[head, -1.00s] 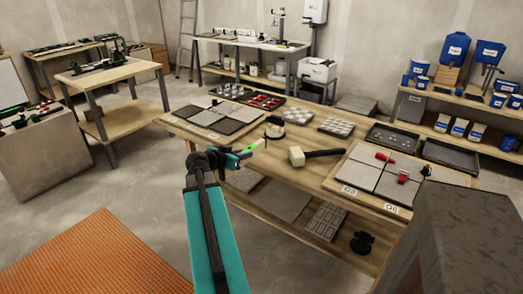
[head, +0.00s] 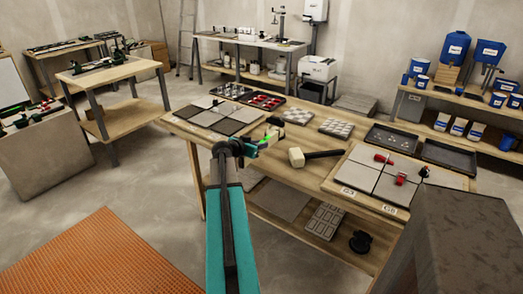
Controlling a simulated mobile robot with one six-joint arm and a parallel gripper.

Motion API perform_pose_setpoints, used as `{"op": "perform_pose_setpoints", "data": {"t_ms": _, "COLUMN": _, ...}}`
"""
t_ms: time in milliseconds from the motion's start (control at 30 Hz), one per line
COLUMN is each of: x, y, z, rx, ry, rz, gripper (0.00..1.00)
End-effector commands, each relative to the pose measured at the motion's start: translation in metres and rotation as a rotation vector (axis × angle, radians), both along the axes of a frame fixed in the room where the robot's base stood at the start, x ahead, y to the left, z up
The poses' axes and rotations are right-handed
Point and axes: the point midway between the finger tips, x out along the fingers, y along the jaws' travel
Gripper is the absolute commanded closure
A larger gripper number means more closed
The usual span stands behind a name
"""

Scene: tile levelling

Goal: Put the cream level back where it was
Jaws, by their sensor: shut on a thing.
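My gripper (head: 265,141) is above the near left part of the long wooden workbench (head: 300,180), in the head view. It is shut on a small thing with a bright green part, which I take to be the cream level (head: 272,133). The level is small in the view and partly covered by the jaws, so its exact tilt is unclear. Whether it touches the bench is also unclear.
A mallet (head: 314,156) with a pale head lies right of my gripper. Grey tiles (head: 215,116) lie left, and patterned tiles (head: 338,127) behind. A tile board (head: 345,190) with red pieces lies at right. A dark block (head: 465,230) fills the lower right.

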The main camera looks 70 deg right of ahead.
Motion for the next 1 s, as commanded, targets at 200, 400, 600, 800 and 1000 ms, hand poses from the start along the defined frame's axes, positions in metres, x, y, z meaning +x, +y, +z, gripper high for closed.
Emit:
{"op": "perform_pose_setpoints", "data": {"t_ms": 200, "x": 0.0, "y": 0.0, "z": 0.0, "rx": -0.001, "ry": 0.0, "rz": 0.0, "gripper": 1.0}}
{"op": "perform_pose_setpoints", "data": {"t_ms": 400, "x": -0.002, "y": -0.013, "z": 0.0, "rx": -0.001, "ry": 0.0, "rz": 0.0, "gripper": 1.0}}
{"op": "perform_pose_setpoints", "data": {"t_ms": 600, "x": -0.003, "y": -0.013, "z": -0.02, "rx": 0.001, "ry": 0.002, "rz": 0.001, "gripper": 1.0}}
{"op": "perform_pose_setpoints", "data": {"t_ms": 800, "x": -0.003, "y": -0.013, "z": -0.034, "rx": 0.0, "ry": 0.0, "rz": 0.001, "gripper": 1.0}}
{"op": "perform_pose_setpoints", "data": {"t_ms": 1000, "x": -0.003, "y": -0.013, "z": -0.036, "rx": -0.001, "ry": 0.0, "rz": 0.001, "gripper": 1.0}}
